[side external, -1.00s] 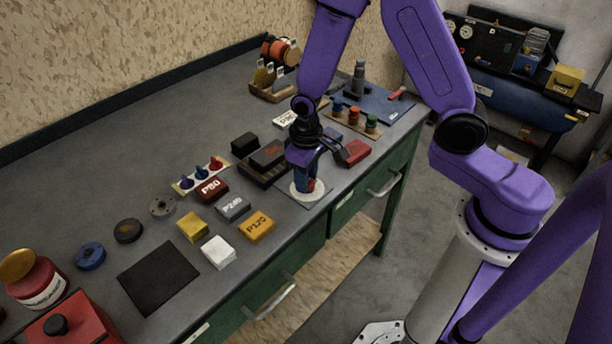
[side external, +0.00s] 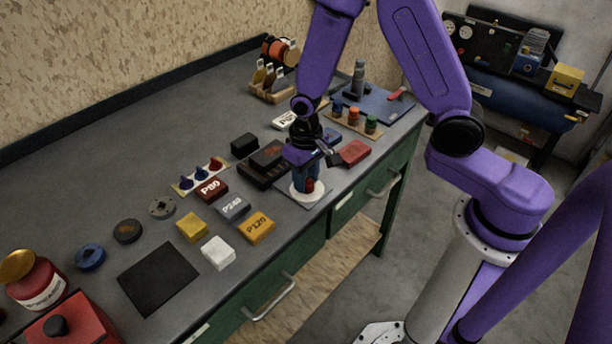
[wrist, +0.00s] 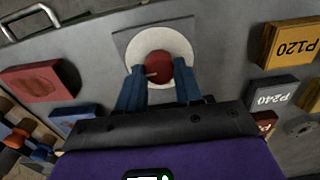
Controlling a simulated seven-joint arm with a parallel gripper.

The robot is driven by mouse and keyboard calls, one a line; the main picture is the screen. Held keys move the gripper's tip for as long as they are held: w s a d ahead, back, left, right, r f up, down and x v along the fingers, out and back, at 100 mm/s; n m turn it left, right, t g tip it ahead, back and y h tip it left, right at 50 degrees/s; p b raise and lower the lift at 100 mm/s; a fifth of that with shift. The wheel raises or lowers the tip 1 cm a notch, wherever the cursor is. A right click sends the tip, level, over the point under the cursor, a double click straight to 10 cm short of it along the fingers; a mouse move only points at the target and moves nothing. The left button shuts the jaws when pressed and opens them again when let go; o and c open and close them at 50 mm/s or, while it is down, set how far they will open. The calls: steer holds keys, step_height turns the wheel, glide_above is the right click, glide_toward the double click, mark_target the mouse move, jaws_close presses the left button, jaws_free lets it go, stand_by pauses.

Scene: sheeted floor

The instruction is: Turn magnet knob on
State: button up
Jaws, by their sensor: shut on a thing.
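A red round knob (wrist: 158,68) with a pale pointer mark sits at the centre of a white disc (wrist: 178,48) on a grey square plate on the bench. In the side external view the knob (side external: 310,186) is partly hidden by the fingers, and the white disc (side external: 302,199) shows around it. My gripper (wrist: 160,76) is over the disc, with its blue fingers on either side of the knob, shut on it. It also shows in the side external view (side external: 306,184), pointing down.
A red block (side external: 354,152) lies close to the right of my gripper. A dark tray with black blocks (side external: 268,157) is to the left. Labelled blocks P240 (side external: 233,207) and P120 (side external: 257,228) lie nearer the front. The bench's front edge is close to the plate.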

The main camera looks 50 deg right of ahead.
mark_target(307, 182)
steer(key=o, duration=1)
steer(key=shift+o, duration=0.2)
step_height(307, 182, up, 17)
steer(key=shift+r, duration=0.2)
steer(key=shift+s, duration=0.15)
steer(key=s+d+n, duration=0.2)
steer(key=s+n, duration=0.4)
steer(key=s, duration=0.5)
steer(key=s+d+n, duration=0.1)
steer(key=s+n, duration=0.5)
steer(key=s, duration=0.5)
steer(key=shift+d+f+n, duration=0.35)
steer(key=shift+f+n, duration=0.05)
steer(key=shift+f, duration=0.05)
